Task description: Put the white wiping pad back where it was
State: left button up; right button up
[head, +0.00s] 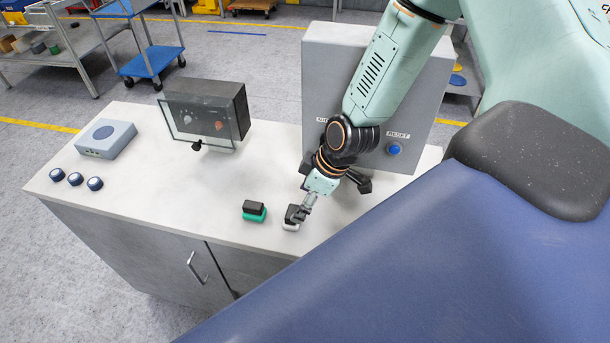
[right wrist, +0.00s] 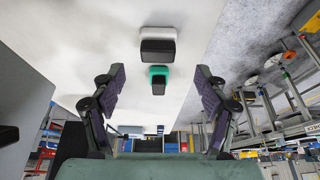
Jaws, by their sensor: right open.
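The white wiping pad (head: 290,227) with its dark grip stands on the bench top near the front edge, partly covered by my right gripper in the head view. It also shows in the right wrist view (right wrist: 158,33), just past the fingertips and centred between them. My right gripper (head: 298,213) is open and low over the white pad; its two fingers stand wide apart in the right wrist view (right wrist: 160,70), with nothing held. Contact with the pad cannot be told. My left gripper is not in view.
A green pad (head: 254,216) with a dark grip stands just left of the white one. A grey panel box (head: 325,60) with a blue button (head: 394,149) stands behind my arm. A clear-fronted box (head: 243,105), a grey-blue unit (head: 106,146) and dark round knobs (head: 75,179) are further left.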

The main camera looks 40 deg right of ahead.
jog(key=shift+d+r+p, duration=0.1)
jog(key=shift+r+p, duration=0.25)
jog(key=s+a+f+m+g+h, duration=0.1)
jog(key=s+f+m, duration=0.1)
jog(key=s, duration=0.5)
jog(key=s+a+f+m+g+h, duration=0.1)
jog(key=s+a+f+m, duration=0.1)
jog(key=s, duration=0.6)
jog(key=s+a+f+m+g+h, duration=0.1)
jog(key=s+a+f+m, duration=0.1)
jog(key=s, duration=0.6)
jog(key=f+m, duration=0.1)
jog(key=m, duration=0.1)
jog(key=shift+a+f+m+g, duration=0.15)
jog(key=shift+a+m+g, duration=0.1)
jog(key=shift+m+g, duration=0.05)
